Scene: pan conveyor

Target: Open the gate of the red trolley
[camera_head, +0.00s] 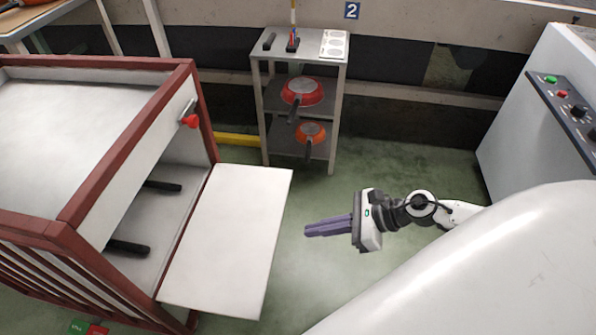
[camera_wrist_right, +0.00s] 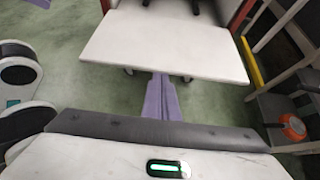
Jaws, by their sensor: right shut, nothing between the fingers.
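The red trolley (camera_head: 70,218) stands at the left in the head view, with a red frame and white panels. Its white gate (camera_head: 228,240) is swung down and sticks out from the lower opening toward the right, about level. The gate also shows in the right wrist view (camera_wrist_right: 165,48). A red-tipped latch (camera_head: 189,120) sits on the upper side panel. My right gripper (camera_head: 308,230) is shut and empty, just right of the gate's outer edge, with a small gap in the head view. In the right wrist view its purple fingers (camera_wrist_right: 161,84) point at the gate's edge.
Pan handles (camera_head: 128,248) show inside the trolley opening. A grey shelf rack (camera_head: 340,105) with a red pan (camera_head: 303,92) and an orange pan (camera_head: 311,132) stands behind. A white machine (camera_head: 520,125) is at the right. Green floor is clear between.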

